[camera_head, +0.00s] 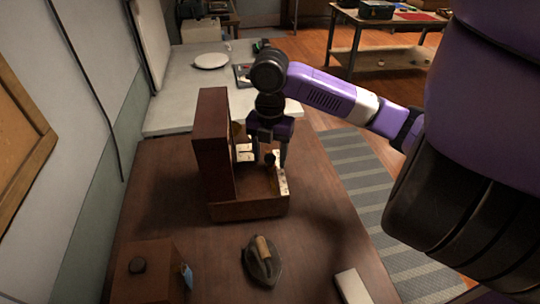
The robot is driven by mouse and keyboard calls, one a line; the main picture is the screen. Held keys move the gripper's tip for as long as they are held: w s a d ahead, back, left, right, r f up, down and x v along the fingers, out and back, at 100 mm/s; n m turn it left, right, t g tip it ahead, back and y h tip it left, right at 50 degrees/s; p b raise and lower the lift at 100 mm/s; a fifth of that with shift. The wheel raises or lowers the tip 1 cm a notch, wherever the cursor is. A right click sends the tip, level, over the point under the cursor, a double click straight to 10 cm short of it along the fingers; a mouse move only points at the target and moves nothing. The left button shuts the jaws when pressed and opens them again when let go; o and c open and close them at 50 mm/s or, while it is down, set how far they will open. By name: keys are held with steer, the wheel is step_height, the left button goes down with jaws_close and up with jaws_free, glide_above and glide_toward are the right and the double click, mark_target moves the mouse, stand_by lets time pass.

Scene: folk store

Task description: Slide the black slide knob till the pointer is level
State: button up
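A dark brown wooden device (213,135) with a tall back panel and a low base stands on the brown table. A small black knob (270,159) shows on the base, close to a pale strip (281,181) along its right side. My gripper (269,162) points down over the base, with its fingers apart and the knob appearing between or just in front of them. I cannot tell whether the fingers touch the knob. The pointer cannot be made out; the panel and my gripper cover part of the device.
An old iron (262,262) with a wooden handle lies in front of the device. A white table (180,117) with a plate (211,60) is behind.

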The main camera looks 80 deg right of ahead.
stand_by(0.4)
steer(key=shift+r+p, duration=2.45)
steer(key=shift+r, duration=1.1)
